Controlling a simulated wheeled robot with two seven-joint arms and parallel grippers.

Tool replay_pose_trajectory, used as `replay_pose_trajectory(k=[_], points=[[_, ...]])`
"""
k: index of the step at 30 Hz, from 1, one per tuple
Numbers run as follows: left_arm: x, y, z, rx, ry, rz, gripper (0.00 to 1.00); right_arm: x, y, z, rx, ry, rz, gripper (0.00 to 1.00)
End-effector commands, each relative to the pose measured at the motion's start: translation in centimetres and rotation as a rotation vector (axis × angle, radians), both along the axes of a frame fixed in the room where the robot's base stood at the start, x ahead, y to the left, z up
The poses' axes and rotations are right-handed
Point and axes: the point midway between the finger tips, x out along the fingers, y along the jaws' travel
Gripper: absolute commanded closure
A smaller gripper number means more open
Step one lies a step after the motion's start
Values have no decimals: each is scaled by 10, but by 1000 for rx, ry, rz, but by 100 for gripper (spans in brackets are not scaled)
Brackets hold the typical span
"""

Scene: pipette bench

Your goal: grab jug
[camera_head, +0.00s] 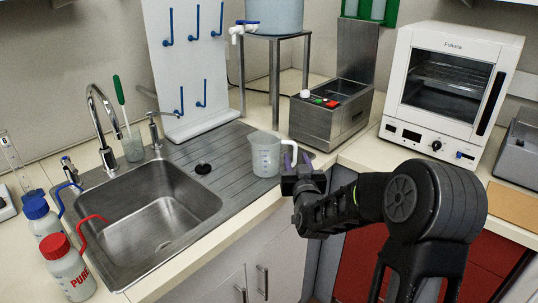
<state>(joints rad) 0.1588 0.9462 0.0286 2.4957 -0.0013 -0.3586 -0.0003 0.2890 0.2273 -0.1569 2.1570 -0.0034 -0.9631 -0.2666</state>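The jug (265,157) is a translucent, pale measuring jug with a white handle on its right side. It stands upright on the ribbed steel drainboard, right of the sink. My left gripper is not in view.
The sink (160,212) lies left of the jug. Wash bottles with a blue cap (41,217) and a red cap (67,267) stand at the front left. A steel water bath (331,112) and a white oven (448,85) stand behind and right. A metal stand (275,37) is behind the jug.

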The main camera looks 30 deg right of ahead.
Motion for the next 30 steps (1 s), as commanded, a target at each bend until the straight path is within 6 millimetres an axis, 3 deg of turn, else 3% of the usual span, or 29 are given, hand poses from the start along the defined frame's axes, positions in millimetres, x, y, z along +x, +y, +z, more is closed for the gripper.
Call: replay_pose_trajectory(k=[3, 14, 24, 30], points=[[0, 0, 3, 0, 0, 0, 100, 9, -4, 0, 0, 1, 0, 63], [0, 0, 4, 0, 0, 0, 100, 13, -7, 1, 0, 0, 0, 63], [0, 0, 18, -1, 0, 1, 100, 52, -26, 1, 0, 1, 0, 63], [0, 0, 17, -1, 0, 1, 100, 57, -28, 0, 1, 0, 1, 63]])
